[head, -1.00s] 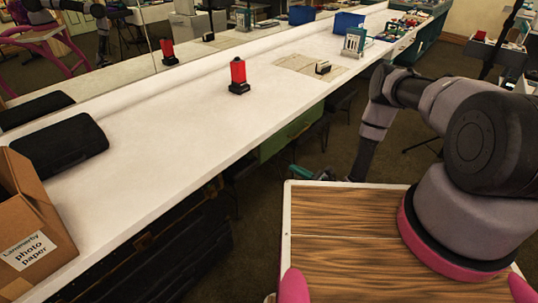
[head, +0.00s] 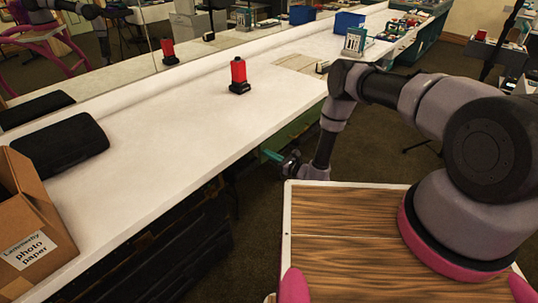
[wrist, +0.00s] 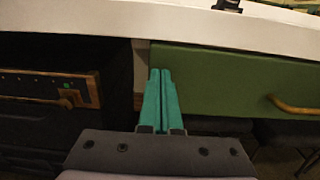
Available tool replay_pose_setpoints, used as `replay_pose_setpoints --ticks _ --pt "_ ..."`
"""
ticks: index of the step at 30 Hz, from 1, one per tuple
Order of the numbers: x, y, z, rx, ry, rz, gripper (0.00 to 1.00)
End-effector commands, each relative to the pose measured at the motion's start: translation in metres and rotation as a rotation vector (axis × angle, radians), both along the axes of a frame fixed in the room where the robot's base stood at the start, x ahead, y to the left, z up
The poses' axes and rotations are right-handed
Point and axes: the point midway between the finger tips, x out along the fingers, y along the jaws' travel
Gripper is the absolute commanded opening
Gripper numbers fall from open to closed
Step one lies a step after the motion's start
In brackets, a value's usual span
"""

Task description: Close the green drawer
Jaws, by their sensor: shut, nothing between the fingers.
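The green drawer (head: 297,129) is under the white counter's front edge in the head view, partly hidden by my arm. In the wrist view its flat green front (wrist: 225,85) fills the right side, with a brass handle (wrist: 292,106) at the far right. My gripper (head: 264,153) has teal fingers, shut and empty. In the wrist view the fingertips (wrist: 160,72) overlap the left end of the drawer front. I cannot tell whether they touch it, or how far the drawer stands out.
The white counter (head: 165,130) overhangs the drawer. A dark cabinet with a wooden-edged panel (wrist: 45,88) is left of it. A red-and-black object (head: 239,76), a black case (head: 60,140) and a cardboard box (head: 30,215) stand on the counter. Floor to the right is open.

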Motion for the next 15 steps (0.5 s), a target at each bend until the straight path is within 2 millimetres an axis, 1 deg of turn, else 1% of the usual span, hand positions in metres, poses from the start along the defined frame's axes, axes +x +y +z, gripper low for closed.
replay_pose_setpoints --ticks 9,11,15 --pt "0.001 0.001 0.0 0.0 0.0 0.0 0.0" --pt "0.004 0.006 0.0 0.001 -0.002 0.001 0.0" --pt "0.018 0.026 0.0 0.003 -0.005 0.002 0.0"
